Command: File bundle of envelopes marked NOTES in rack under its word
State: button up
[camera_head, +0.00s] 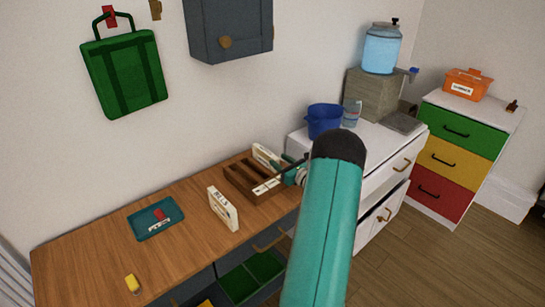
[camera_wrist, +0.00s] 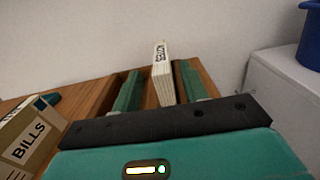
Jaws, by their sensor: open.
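A cream bundle of envelopes (camera_wrist: 163,80) stands upright between the two teal fingers of my gripper (camera_wrist: 158,72) in the wrist view. Its end label looks like NOTES, seen at a steep angle. My gripper is open, with a finger on each side and gaps showing. In the head view the bundle (camera_head: 265,155) shows at the far side of the brown wooden rack (camera_head: 237,178). The rack has open compartments and white word labels on its front, too small to read. My arm hides the rack's right end. Whether the bundle sits inside a compartment is unclear.
A bundle marked BILLS (camera_wrist: 28,140) stands left of the rack; it also shows in the head view (camera_head: 222,208). A white cabinet (camera_head: 375,150) stands right.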

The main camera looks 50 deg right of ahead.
jog(key=v, duration=0.5)
jog(key=shift+s, duration=0.1)
